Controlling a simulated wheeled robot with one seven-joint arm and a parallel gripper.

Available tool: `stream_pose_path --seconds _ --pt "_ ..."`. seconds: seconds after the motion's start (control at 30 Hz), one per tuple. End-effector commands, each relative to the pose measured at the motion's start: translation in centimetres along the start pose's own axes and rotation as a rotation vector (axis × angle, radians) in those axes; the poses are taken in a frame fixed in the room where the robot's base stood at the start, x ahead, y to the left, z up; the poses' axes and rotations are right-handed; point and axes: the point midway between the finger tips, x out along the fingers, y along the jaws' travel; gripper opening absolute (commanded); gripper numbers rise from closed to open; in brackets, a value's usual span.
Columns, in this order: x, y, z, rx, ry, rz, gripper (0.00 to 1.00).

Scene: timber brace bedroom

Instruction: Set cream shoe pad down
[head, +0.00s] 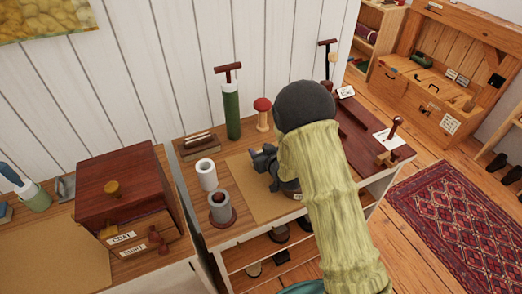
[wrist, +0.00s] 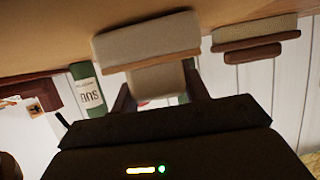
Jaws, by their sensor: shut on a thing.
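The cream shoe pad (wrist: 150,42) shows in the wrist view as a pale block with a thin wooden strip. Its lower part sits between the two fingers of my gripper (wrist: 160,88), which is shut on it. The pad is close to the tan work surface (wrist: 40,40); I cannot tell whether it touches. In the head view my gripper (head: 264,163) is low over the tan mat (head: 238,172) on the bench, and my arm hides the pad there.
A wood-backed brush (wrist: 255,35) lies beside the pad in the wrist view. A dark wooden box (head: 120,190) is left.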

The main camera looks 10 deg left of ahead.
Motion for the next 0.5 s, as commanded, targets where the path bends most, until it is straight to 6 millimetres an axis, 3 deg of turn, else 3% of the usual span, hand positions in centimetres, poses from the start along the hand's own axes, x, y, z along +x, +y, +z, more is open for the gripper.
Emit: stream_pose_path --seconds 0.27,0.3,0.37,0.5 --pt "0.16 -0.05 0.35 0.0 0.0 -0.001 0.2" --pt "0.1 -0.06 0.23 0.0 0.0 -0.001 0.53" --pt "0.1 -0.07 0.22 0.0 -0.001 -0.001 0.65" --pt "0.1 -0.08 0.22 0.0 -0.001 -0.001 0.67"
